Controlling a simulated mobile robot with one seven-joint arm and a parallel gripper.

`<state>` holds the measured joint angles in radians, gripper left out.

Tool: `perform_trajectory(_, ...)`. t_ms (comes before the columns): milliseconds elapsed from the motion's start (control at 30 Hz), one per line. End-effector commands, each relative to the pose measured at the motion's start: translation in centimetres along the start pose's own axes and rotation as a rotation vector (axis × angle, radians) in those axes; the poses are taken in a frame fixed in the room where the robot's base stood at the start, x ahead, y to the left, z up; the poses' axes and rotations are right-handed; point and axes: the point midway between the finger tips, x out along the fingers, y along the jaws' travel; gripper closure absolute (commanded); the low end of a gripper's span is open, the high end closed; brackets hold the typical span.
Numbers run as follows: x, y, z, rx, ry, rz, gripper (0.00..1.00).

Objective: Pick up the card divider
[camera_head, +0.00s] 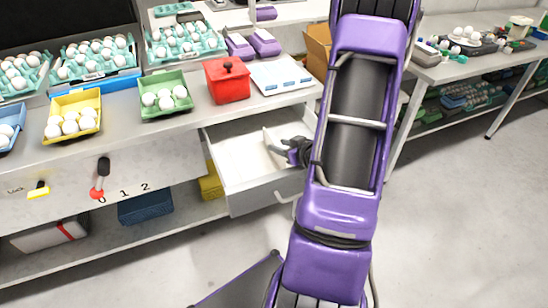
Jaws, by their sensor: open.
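An open drawer (263,199) sticks out from under the counter. Inside it, a thin pale upright panel (271,141), which looks like the card divider, stands towards the right. My gripper (286,146) is over the drawer, pointing left, with its fingers at the panel. The gripper is open. It is too small to tell whether the fingers straddle or touch the panel. My purple arm hides the drawer's right end.
The counter above holds a red box (228,84), a white and blue flat tray (281,77), a green egg tray (165,110) and a yellow egg tray (72,128). A second table (470,64) stands at the right. The floor between is clear.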

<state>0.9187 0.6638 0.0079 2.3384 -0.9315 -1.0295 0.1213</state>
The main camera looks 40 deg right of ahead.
Motion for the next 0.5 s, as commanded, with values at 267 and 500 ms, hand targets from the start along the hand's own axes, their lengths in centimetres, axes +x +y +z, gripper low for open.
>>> perform_trajectory(267,1.53,-0.02,-0.13,0.000,0.002,0.000,0.57)
perform_trajectory(500,1.48,0.00,-0.12,0.000,0.001,0.000,0.80)
